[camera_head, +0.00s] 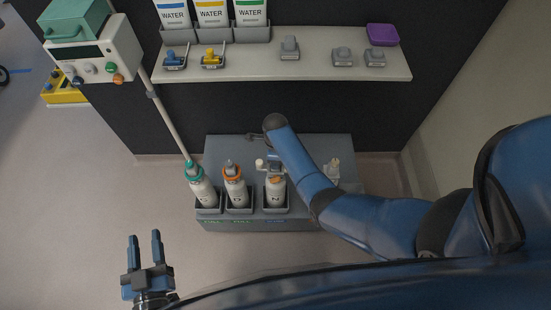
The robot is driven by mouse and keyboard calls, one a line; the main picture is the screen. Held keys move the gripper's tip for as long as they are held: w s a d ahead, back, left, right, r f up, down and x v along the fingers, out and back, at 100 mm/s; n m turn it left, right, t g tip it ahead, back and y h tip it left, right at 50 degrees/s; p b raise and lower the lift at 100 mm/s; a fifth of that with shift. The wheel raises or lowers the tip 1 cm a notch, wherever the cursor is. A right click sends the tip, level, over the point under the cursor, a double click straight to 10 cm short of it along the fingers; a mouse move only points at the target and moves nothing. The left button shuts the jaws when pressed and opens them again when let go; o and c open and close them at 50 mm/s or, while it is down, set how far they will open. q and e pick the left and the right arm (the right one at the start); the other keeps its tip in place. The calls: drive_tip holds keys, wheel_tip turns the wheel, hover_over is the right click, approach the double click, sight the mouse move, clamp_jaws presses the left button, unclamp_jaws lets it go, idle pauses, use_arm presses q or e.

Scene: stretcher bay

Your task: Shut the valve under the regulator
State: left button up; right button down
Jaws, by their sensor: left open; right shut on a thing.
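Three white cylinders stand in a grey rack (222,225) on the floor: one with a teal collar (205,192), one with an orange collar (238,194) and a third (276,197) at their right. A small white round part, perhaps the regulator (260,164), shows at the third cylinder's top. My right gripper (275,169) is over that top, shut on what looks like the valve. The arm and the jaws hide most of the valve and the regulator. My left gripper (145,248) is open and empty, low at the left, away from the rack.
A shelf (330,70) above holds water bags, small blue and yellow valve pieces, grey fittings and a purple box (382,35). A white device (95,62) on a pole stands at the upper left.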

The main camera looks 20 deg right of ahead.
drive_tip(key=shift+m, duration=1)
drive_tip(key=c, duration=0.8)
unclamp_jaws()
wheel_tip(320, 180, up, 11)
drive_tip(key=shift+f, duration=0.1)
